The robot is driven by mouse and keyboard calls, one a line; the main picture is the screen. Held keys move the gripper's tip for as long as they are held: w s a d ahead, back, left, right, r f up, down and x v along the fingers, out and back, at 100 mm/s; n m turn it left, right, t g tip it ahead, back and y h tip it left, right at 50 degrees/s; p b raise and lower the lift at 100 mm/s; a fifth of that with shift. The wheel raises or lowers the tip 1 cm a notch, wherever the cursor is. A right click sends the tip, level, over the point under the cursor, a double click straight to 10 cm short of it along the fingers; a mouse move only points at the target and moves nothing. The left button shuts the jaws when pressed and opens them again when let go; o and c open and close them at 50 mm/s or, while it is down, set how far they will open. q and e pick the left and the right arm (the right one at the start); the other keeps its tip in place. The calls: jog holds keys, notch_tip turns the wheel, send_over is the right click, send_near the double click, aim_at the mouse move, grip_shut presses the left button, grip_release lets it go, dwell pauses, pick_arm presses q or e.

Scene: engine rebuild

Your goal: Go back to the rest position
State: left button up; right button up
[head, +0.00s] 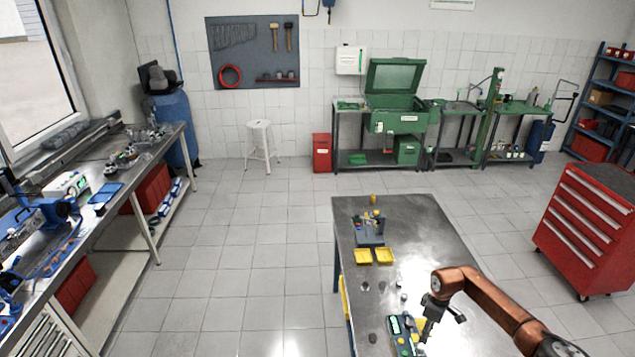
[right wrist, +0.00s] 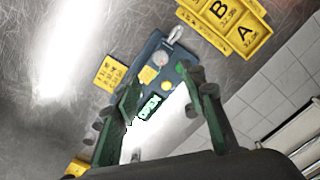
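My right gripper (head: 428,322) hangs at the end of the copper-coloured arm, over the near part of the metal table (head: 420,225). In the right wrist view its two dark green fingers (right wrist: 160,92) are spread apart, with nothing held between them. Beyond and between the fingers lies a blue-grey device (right wrist: 158,65) with a small green display, a yellow part and a pale round knob. The device also shows in the head view (head: 397,326), beside the gripper. Whether the fingers touch it, I cannot tell. My left gripper is not in view.
Two yellow trays (head: 363,257) sit mid-table; in the wrist view they (right wrist: 222,27) carry letters A and B. A blue-grey holder (head: 369,240) stands behind them. A red drawer cabinet (head: 585,235) stands right, a workbench (head: 120,185) left.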

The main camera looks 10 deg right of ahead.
aim_at(422, 346)
notch_tip(422, 346, down, 9)
jog(key=shift+r, duration=0.1)
dwell(0.5)
